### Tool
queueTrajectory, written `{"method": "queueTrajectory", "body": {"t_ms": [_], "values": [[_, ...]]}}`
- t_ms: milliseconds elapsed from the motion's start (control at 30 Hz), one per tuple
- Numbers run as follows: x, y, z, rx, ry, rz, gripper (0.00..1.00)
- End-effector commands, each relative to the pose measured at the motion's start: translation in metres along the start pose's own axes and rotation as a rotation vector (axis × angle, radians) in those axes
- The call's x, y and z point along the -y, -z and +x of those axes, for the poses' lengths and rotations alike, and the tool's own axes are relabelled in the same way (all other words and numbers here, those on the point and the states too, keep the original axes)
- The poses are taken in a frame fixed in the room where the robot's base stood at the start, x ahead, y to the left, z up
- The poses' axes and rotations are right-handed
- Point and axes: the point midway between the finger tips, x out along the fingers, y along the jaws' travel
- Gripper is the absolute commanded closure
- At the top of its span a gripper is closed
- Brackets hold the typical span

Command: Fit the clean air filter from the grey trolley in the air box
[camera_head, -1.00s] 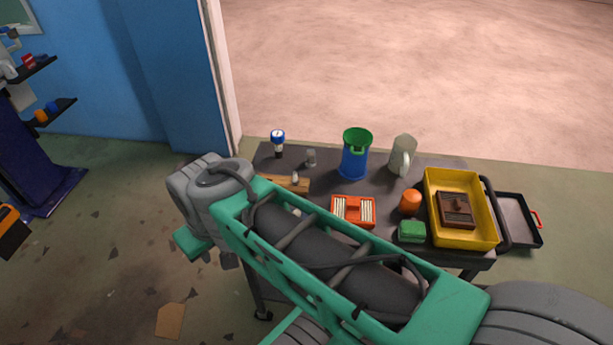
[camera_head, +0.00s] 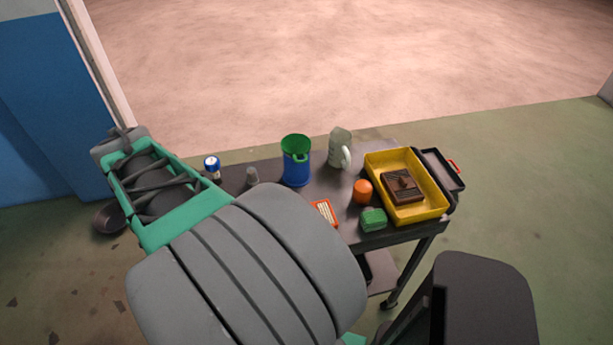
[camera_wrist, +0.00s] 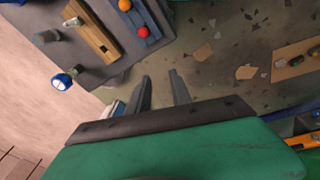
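The clean air filter (camera_head: 325,213), an orange frame with white pleats, lies on the grey trolley (camera_head: 322,182) in the head view, partly hidden by my arm. A brown, dirty-looking filter (camera_head: 403,187) lies in a yellow tray (camera_head: 436,206) at the trolley's right end. My gripper (camera_wrist: 160,75) shows in the wrist view with its two fingers apart and nothing between them. It points past the trolley's edge, with the floor beneath. I cannot make out the air box in either view.
On the trolley stand a blue-and-green bin (camera_head: 296,166), a pale jug (camera_head: 339,149), an orange pot (camera_head: 362,192), a green box (camera_head: 373,219) and a blue-and-white can (camera_head: 212,167). The wrist view shows a wooden block (camera_wrist: 92,32). Open floor lies to the right.

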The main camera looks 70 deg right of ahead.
Motion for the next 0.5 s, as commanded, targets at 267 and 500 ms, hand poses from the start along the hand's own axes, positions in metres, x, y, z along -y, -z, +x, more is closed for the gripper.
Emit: {"method": "queueTrajectory", "body": {"t_ms": [267,500], "values": [[-0.162,-0.188,0.011,0.125,0.090,-0.215,0.75],[-0.181,-0.303,0.022,0.119,0.150,-0.340,0.75]]}}
